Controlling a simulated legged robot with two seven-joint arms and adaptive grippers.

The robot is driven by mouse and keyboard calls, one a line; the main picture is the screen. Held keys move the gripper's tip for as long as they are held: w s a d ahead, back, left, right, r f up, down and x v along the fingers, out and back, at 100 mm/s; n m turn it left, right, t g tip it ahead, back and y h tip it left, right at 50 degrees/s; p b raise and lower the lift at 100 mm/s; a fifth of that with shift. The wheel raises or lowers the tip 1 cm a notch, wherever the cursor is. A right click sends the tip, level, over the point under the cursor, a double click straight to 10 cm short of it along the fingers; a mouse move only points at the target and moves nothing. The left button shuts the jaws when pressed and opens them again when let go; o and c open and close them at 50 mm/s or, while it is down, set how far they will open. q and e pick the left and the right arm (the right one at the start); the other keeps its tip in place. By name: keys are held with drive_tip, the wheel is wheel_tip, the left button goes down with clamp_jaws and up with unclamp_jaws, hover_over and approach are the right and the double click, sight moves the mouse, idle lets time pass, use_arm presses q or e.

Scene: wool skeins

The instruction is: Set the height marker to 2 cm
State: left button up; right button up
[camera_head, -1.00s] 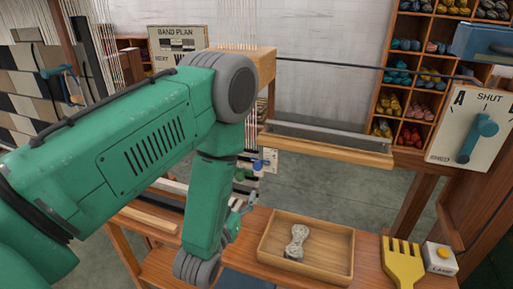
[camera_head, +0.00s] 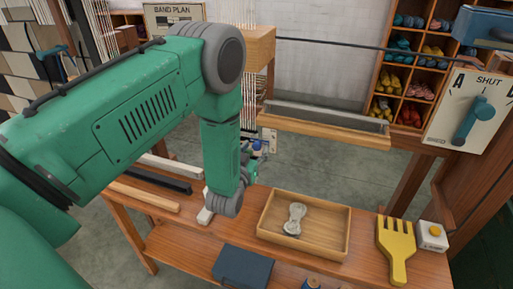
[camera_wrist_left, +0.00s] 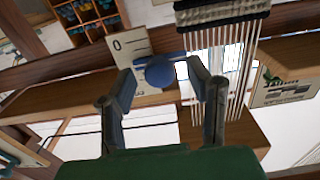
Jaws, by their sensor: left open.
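The height marker shows in the left wrist view as a round blue knob (camera_wrist_left: 160,73) with a blue bar, in front of a white scale plate (camera_wrist_left: 130,46) marked 0. Its reading against the scale cannot be made out. My left gripper (camera_wrist_left: 162,68) is open, with one finger on each side of the knob; contact cannot be told. In the head view the gripper (camera_head: 251,167) is small and partly hidden by my green arm, close to the blue knob and the white plate (camera_head: 270,138).
A wooden tray (camera_head: 342,230) holding a grey metal piece (camera_head: 295,218) stands on the bench. A yellow comb (camera_head: 394,245), a lamp button box (camera_head: 432,236) and a lever panel (camera_head: 475,115) are to the right. Vertical threads (camera_wrist_left: 245,75) hang near the gripper.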

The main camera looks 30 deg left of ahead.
use_arm(q)
drive_tip(key=shift+w+a, duration=0.1)
drive_tip(key=shift+w, duration=0.4)
clamp_jaws()
drive_tip(key=shift+f, duration=0.35)
unclamp_jaws()
drive_tip(key=shift+s, duration=0.15)
drive_tip(key=v, duration=1.1)
drive_tip(key=shift+s, duration=0.35)
drive_tip(key=shift+f, duration=0.1)
